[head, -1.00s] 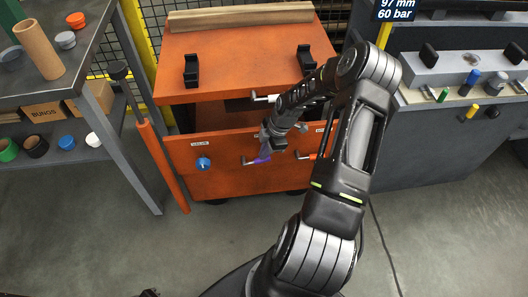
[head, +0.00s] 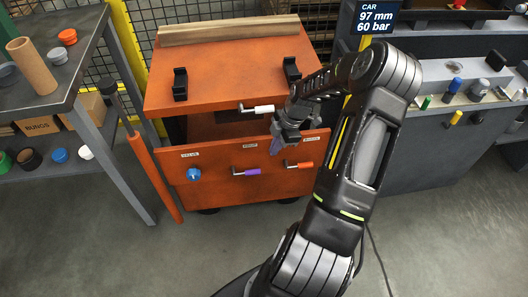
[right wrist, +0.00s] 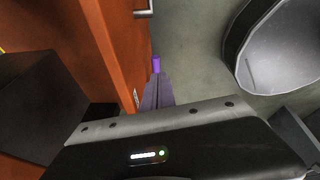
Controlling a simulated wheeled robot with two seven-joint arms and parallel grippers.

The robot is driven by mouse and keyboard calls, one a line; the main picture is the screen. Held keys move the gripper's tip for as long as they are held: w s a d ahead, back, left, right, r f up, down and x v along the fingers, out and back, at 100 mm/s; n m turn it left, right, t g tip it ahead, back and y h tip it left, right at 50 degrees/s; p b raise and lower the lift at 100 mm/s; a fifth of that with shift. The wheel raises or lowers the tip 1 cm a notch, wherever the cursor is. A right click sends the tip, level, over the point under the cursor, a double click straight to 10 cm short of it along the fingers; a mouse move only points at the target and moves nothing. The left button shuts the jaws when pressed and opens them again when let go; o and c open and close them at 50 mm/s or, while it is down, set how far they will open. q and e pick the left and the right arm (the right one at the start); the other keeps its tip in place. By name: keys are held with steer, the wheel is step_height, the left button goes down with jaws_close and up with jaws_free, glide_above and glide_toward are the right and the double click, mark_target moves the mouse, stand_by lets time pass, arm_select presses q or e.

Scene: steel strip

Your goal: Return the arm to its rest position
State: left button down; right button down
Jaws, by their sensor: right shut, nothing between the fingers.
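My right arm crosses the right half of the head view. My right gripper (head: 276,146) is shut and empty, pointing down in front of the orange cabinet (head: 235,75). It is to the right of and above the purple handle (head: 249,171), apart from it in the head view. In the right wrist view the closed fingers (right wrist: 158,92) point away from the camera, and the purple handle (right wrist: 156,64) shows just beyond their tips. My left gripper is not in view.
The orange front panel (head: 222,184) also carries a blue knob (head: 194,174) and an orange handle (head: 300,165). A white handle (head: 258,108) sits above. A grey shelf table (head: 85,55) stands left, a grey bench (head: 420,150) right. Open floor lies in front.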

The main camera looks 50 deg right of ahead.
steer(key=shift+s+d+r, duration=0.15)
steer(key=shift+d, duration=0.05)
stand_by(0.6)
